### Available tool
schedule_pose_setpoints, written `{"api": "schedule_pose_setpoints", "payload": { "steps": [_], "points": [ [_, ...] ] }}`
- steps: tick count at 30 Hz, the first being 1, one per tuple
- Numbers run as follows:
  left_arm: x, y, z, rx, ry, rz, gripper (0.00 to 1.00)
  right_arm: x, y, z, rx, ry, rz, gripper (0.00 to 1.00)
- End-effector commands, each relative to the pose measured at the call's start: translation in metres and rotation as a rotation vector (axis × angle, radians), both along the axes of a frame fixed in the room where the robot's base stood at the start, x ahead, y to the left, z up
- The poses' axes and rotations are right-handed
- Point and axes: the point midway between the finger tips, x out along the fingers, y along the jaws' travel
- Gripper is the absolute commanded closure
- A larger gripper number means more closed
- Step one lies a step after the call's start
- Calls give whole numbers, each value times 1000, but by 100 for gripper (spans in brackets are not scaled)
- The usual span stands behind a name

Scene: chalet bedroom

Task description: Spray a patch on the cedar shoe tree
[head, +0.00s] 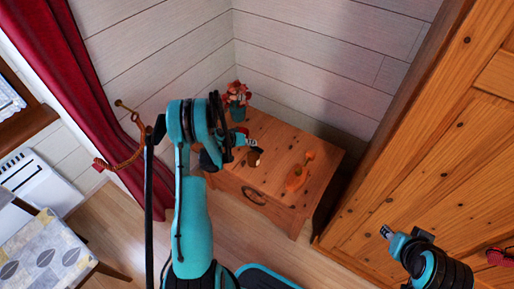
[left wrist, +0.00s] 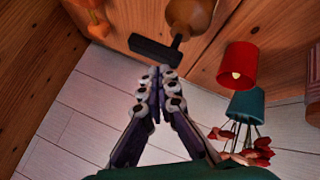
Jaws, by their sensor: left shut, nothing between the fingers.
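The orange-brown shoe tree (head: 297,178) lies on top of the wooden chest; part of it shows at the upper left of the left wrist view (left wrist: 97,24). A brown round-bodied bottle with a black head (left wrist: 155,50), apparently the sprayer, stands on the chest; its body (head: 255,157) shows left of the shoe tree in the head view. My left gripper (left wrist: 160,76) is shut and empty, its fingertips close to the black head, with no contact visible. In the head view it is partly hidden by my arm. My right gripper (head: 385,232) is at the lower right, away from the chest.
A red cup-like object (left wrist: 237,62) and a teal pot with red flowers (left wrist: 246,103) stand near the left gripper. The chest (head: 322,160) is in a corner between plank walls and a large wooden wardrobe (head: 430,140). A red curtain (head: 75,75) hangs at left.

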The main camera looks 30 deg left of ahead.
Motion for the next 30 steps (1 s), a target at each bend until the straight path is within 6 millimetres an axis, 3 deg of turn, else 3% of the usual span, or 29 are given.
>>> {"api": "schedule_pose_setpoints", "payload": {
  "steps": [13,30],
  "points": [
    [0,0,8,0,0,0,100,0,0,3,0,0,0,60],
    [0,0,63,0,0,0,100,0,0,33,0,0,0,60]
  ]
}}
